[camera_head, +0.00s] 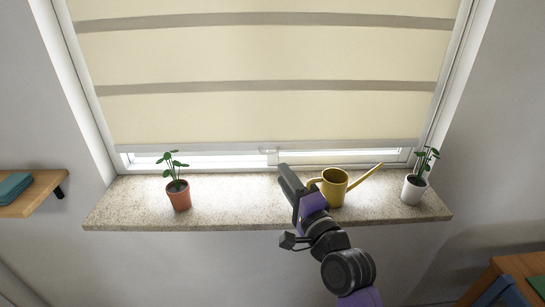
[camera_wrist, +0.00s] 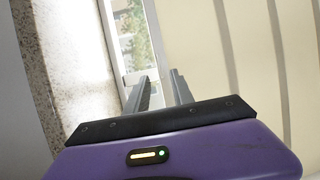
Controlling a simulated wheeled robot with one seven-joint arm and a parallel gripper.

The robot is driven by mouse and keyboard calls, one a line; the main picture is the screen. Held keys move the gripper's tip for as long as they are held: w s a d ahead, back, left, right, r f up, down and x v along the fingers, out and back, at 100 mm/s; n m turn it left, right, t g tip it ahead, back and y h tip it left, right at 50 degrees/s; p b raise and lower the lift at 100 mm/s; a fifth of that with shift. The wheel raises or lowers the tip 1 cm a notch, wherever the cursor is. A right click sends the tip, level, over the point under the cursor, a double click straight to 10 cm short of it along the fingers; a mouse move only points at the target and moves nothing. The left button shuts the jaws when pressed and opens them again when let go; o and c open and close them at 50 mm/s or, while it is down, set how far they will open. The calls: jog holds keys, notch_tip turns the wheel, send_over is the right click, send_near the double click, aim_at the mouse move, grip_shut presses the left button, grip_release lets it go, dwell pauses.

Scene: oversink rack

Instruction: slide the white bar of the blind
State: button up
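The cream blind (camera_head: 265,65) with grey-brown stripes covers most of the window. Its white bar (camera_head: 200,149) runs along the bottom edge, a little above the window's lower frame. In the wrist view, turned sideways, the bar (camera_wrist: 157,40) lies between the window glass and the blind fabric. My gripper (camera_head: 284,171) is over the sill, just below the bar near its middle. In the wrist view, my gripper (camera_wrist: 161,84) has its two fingers apart with nothing held between them. The bar lines up with the gap, but I cannot tell whether the fingertips straddle it.
A yellow watering can (camera_head: 334,188) stands on the speckled sill (camera_head: 240,205), close to the right of my gripper. A plant in a terracotta pot (camera_head: 179,196) stands at left, a plant in a white pot (camera_head: 413,190) at right. The sill between terracotta pot and gripper is clear.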

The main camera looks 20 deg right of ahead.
jog(key=w+r, duration=0.1)
jog(key=w, duration=0.6)
jog(key=shift+w+a+p, duration=0.3)
jog(key=shift+p, duration=0.1)
grip_shut()
dwell(1.1)
